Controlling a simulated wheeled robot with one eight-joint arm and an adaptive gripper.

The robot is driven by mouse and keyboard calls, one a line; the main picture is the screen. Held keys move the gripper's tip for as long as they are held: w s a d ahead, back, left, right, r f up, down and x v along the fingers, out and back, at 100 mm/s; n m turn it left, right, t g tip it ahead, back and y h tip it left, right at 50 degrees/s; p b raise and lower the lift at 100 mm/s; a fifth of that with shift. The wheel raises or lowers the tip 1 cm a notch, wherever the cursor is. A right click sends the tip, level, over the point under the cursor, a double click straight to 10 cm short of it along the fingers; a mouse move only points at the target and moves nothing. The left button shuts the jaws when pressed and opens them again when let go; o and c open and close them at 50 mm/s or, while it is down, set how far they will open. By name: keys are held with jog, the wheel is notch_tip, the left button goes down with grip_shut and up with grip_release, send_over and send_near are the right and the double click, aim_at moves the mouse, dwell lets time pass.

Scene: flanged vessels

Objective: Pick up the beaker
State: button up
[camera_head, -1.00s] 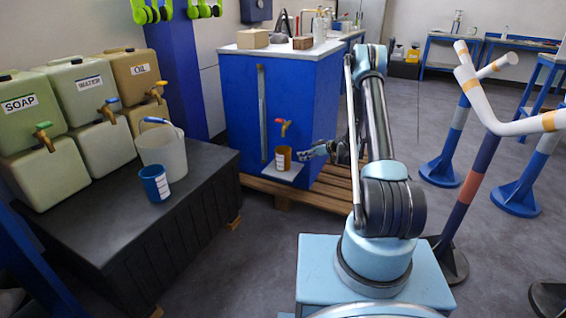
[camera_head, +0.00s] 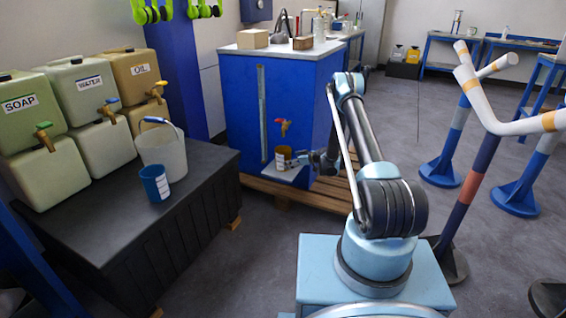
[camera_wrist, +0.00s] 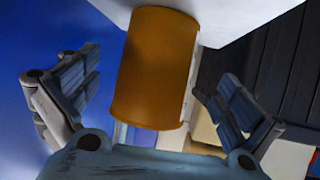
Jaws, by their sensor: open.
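An orange-brown beaker (camera_head: 283,157) with white marks stands on a small white shelf (camera_head: 290,174) under a red-handled tap on the blue cabinet. My gripper (camera_head: 301,160) is right beside it, on its right side in the head view. In the wrist view the beaker (camera_wrist: 155,68) shows large between the two spread fingers of my gripper (camera_wrist: 158,92). A gap shows between each finger and the beaker, so the gripper is open and holds nothing. I cannot tell how far the fingertips reach along its sides. A second, blue beaker (camera_head: 154,183) stands on the black bench.
The blue cabinet (camera_head: 240,110) stands close behind the shelf, on a wooden pallet (camera_head: 325,201). The tap (camera_head: 283,126) hangs just above the beaker. A white bucket (camera_head: 163,152) and several labelled canisters (camera_head: 83,88) are on the black bench (camera_head: 100,240). Striped posts (camera_head: 470,180) stand at right.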

jog(key=shift+x, duration=3.4)
jog(key=shift+w+d+r, duration=0.1)
jog(key=c, duration=1.3)
jog(key=shift+c, duration=0.2)
jog(key=shift+r, duration=0.1)
